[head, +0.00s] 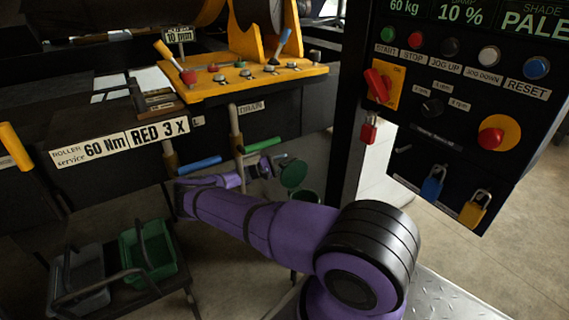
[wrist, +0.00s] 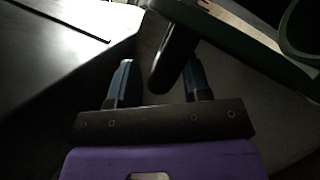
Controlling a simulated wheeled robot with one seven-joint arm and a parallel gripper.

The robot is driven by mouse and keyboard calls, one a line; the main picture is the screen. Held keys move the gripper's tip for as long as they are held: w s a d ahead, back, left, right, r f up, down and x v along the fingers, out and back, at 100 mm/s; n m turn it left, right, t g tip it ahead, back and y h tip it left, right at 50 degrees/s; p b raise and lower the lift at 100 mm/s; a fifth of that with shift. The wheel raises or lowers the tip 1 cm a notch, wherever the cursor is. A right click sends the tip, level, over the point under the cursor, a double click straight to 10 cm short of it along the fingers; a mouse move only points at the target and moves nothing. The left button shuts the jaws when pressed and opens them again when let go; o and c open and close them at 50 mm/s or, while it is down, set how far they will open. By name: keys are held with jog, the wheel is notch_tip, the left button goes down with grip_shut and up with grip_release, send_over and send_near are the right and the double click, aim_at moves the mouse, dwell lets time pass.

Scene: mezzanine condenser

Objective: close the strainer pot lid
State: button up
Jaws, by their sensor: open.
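The strainer pot's round green lid (head: 293,173) stands tilted up, open, above the pot (head: 307,197) in the head view, just right of my gripper (head: 266,168). In the wrist view my gripper (wrist: 158,82) is open, its two blue fingertips apart. A dark rounded bar (wrist: 174,58), perhaps the lid's handle, reaches down between the fingertips; I cannot tell whether they touch it. A green edge (wrist: 235,42), apparently the lid seen nearly edge-on, crosses behind it. A curved green rim at the upper right, probably the pot, is partly cut off.
Pipes with a blue lever (head: 199,165) and a green lever (head: 263,145) are close to my forearm. A control panel (head: 470,110) with padlocks hangs at the right. A cart with a green basket (head: 160,262) stands at the lower left. Floor at the right is clear.

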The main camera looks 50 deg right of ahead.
jog(key=shift+s+d, duration=0.15)
jog(key=shift+d, duration=0.05)
grip_shut()
jog(key=shift+r, duration=0.15)
